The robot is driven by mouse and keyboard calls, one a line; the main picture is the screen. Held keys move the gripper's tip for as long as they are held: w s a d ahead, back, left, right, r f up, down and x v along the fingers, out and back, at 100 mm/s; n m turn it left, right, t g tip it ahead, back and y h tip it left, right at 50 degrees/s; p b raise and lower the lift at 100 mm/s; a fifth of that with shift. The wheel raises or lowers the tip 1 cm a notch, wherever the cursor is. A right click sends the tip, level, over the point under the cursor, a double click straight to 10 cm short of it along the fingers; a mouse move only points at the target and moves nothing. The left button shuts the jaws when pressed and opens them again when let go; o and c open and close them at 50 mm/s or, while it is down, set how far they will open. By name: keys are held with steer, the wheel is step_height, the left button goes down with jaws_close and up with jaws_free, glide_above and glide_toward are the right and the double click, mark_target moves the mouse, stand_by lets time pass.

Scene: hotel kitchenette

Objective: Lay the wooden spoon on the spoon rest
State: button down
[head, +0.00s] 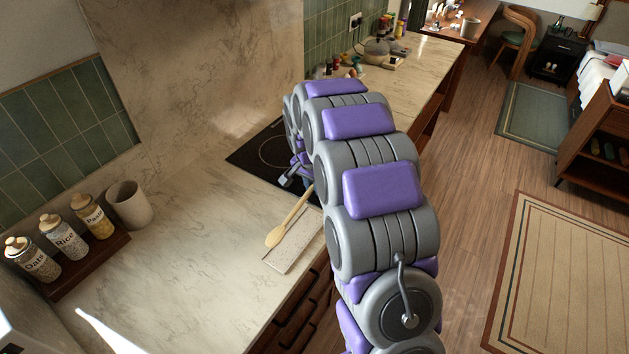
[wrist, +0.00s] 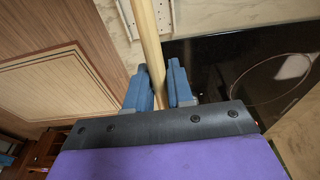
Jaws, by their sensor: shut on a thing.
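The wooden spoon (head: 285,223) slants across the counter in the head view, bowl toward the lower left and handle toward my gripper (head: 297,176). The wrist view shows my gripper (wrist: 160,82) with its blue fingers shut on the spoon's handle (wrist: 149,38). The spoon rest (head: 292,254), a pale speckled rectangle, lies by the counter's front edge. The spoon's bowl appears over or beside the rest's left edge; I cannot tell whether they touch. A pale strip of the rest (wrist: 126,20) shows left of the handle in the wrist view. My arm partly hides the gripper.
A black cooktop (head: 258,158) lies behind the spoon. A cream crock (head: 129,204) and a wooden rack with labelled jars (head: 62,238) stand at the left. The counter (head: 190,255) left of the rest is clear.

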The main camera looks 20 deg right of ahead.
steer(key=d+f, duration=0.2)
steer(key=f, duration=0.1)
steer(key=f+b, duration=0.1)
steer(key=shift+d+f, duration=0.15)
steer(key=shift+d, duration=0.25)
steer(key=shift+f, duration=0.35)
steer(key=shift+a+f, duration=0.55)
steer(key=shift+a, duration=0.55)
steer(key=shift+d, duration=0.25)
steer(key=c, duration=1.3)
jaws_free()
steer(key=shift+d+f, duration=0.1)
steer(key=shift+d, duration=0.25)
steer(key=shift+o, duration=1.4)
steer(key=shift+d, duration=0.35)
steer(key=shift+o, duration=0.6)
steer(key=shift+a, duration=0.75)
steer(key=shift+a+r, duration=0.1)
steer(key=shift+r, duration=0.3)
steer(key=r, duration=0.5)
steer(key=s+a+r+p, duration=0.1)
steer(key=r, duration=0.4)
steer(key=r+p, duration=0.1)
steer(key=r, duration=0.4)
steer(key=shift+s+a+r, duration=0.15)
steer(key=shift+a+r, duration=0.1)
steer(key=shift+a, duration=0.15)
steer(key=shift+s+d+r, duration=0.1)
steer(key=shift+d+r, duration=0.25)
steer(key=shift+r, duration=0.05)
